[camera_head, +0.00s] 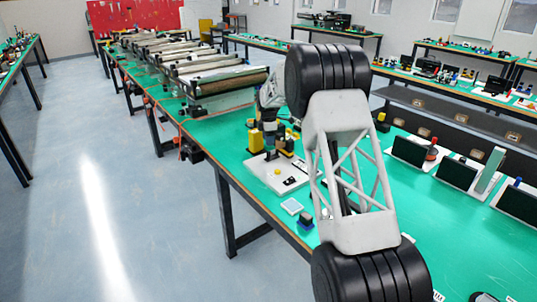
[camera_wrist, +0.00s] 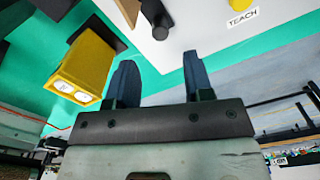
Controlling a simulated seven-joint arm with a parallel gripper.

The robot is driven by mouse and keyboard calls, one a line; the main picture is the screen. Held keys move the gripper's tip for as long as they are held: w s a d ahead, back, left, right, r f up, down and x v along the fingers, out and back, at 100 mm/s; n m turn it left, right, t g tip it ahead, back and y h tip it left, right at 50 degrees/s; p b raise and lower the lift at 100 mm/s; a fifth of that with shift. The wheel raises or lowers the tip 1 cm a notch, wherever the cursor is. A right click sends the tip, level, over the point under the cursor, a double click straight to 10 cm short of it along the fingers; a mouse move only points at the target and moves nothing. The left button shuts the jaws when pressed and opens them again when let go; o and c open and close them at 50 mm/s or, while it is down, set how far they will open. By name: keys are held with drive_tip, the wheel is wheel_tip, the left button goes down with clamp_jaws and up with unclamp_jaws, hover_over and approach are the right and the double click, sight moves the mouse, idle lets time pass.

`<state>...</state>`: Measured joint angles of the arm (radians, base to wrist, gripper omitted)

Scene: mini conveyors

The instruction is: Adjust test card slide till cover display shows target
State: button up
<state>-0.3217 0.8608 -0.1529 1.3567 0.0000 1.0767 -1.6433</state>
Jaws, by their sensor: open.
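My gripper (camera_wrist: 160,58) shows in the wrist view with its two dark blue fingers apart and nothing between them. Ahead of the fingers is a white panel (camera_wrist: 207,25) with a "TEACH" label, a black knob (camera_wrist: 158,18) and a yellow button (camera_wrist: 239,4). A yellow block (camera_wrist: 84,65) with two pale windows is left of the fingers. In the head view the white panel (camera_head: 262,170) lies on the green bench, with my wrist over its far side; my fingertips are hard to make out there. I cannot tell which part is the test card slide or the cover display.
A small pale square (camera_head: 292,206) and a blue block (camera_head: 305,222) sit near the bench's front edge. Conveyors (camera_head: 222,82) line the bench behind. Dark display panels (camera_head: 456,174) stand at right. Open floor (camera_head: 110,210) is at left.

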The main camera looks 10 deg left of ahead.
sight(268, 153)
drive_tip(key=shift+f, duration=0.1)
drive_tip(key=shift+f, duration=3.8)
clamp_jaws()
